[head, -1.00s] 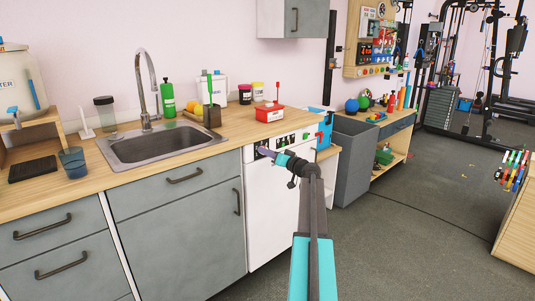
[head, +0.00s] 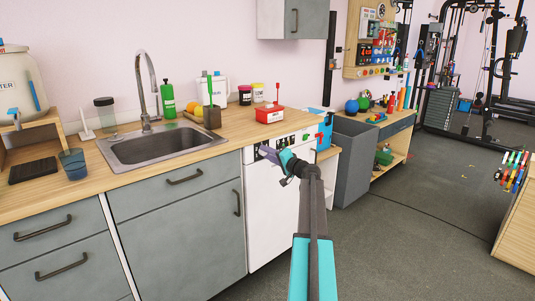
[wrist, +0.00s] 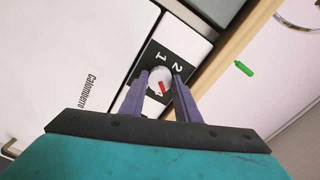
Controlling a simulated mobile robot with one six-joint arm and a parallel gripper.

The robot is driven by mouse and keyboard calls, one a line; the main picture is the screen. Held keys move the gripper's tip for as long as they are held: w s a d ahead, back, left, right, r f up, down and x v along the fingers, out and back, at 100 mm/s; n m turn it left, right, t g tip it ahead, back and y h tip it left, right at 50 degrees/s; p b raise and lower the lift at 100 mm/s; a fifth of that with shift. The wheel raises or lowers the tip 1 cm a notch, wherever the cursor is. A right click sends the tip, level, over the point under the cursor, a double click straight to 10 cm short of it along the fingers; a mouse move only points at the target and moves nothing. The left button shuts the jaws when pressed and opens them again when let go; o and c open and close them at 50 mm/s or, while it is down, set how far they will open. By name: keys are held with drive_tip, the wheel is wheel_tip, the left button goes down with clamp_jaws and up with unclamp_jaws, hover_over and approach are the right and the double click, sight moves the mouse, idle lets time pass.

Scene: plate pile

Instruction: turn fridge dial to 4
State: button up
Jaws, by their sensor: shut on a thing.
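The fridge dial (wrist: 158,77) is a round white knob with a red mark on a black plate with white numbers (wrist: 163,57), seen close in the wrist view. A 1 and a 2 can be read on the plate; a further figure near the red mark is not clear. My gripper (wrist: 161,75) has its two purple fingers on either side of the knob, shut on it. In the head view my gripper (head: 263,151) reaches the upper front of the white fridge (head: 266,205), under the counter, and hides the dial there.
The wooden counter (head: 235,125) overhangs just above the fridge panel. A red box (head: 270,115) stands on it near the edge. A grey bin (head: 352,165) stands to the right.

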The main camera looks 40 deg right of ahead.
drive_tip(key=shift+m+p, duration=0.7)
drive_tip(key=shift+m, duration=1.3)
drive_tip(key=o, duration=1)
drive_tip(key=shift+o, duration=0.2)
drive_tip(key=shift+s, duration=0.15)
drive_tip(key=s+a, duration=0.1)
drive_tip(key=s, duration=1.2)
drive_tip(key=shift+s+p, duration=0.25)
drive_tip(key=shift+p, duration=0.1)
